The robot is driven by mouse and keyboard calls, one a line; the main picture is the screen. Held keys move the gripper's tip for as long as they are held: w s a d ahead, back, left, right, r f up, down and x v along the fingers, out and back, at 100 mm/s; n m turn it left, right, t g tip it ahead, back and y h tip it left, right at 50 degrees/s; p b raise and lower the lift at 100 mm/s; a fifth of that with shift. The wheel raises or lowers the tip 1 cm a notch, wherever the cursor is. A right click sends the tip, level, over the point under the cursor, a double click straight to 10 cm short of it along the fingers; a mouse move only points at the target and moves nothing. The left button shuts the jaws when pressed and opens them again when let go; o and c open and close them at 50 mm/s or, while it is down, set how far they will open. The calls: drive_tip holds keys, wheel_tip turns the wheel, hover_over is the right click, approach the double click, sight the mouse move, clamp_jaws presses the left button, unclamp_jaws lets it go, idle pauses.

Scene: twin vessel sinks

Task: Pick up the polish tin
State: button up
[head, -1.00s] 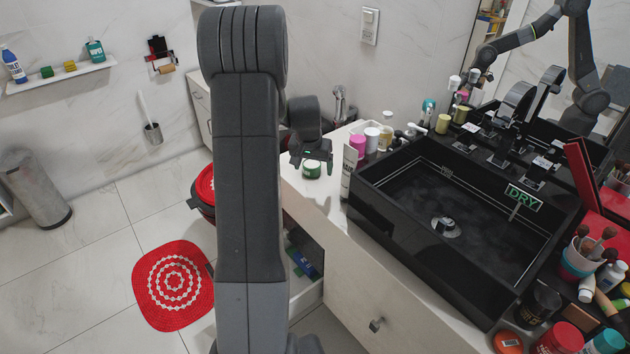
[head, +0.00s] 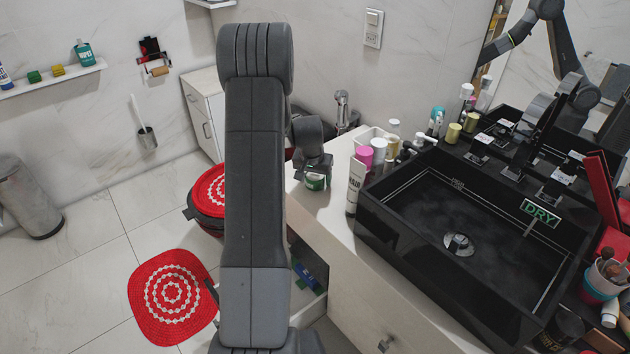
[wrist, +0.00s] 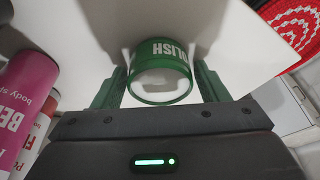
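The polish tin (wrist: 163,50) is a short green cylinder with white lettering, standing on the pale counter. In the wrist view it sits between the two green fingers of my gripper (wrist: 160,82). The fingers are spread on either side of it, with narrow gaps showing, so my gripper looks open around the tin. In the head view the tin (head: 315,182) shows just below my gripper (head: 316,172), near the counter's left end, partly covered by it.
The black sink (head: 440,225) fills the counter further right. An open drawer (head: 306,290) lies below the counter's left part.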

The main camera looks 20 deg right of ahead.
drive_tip(key=c, duration=0.7)
drive_tip(key=shift+c, duration=0.2)
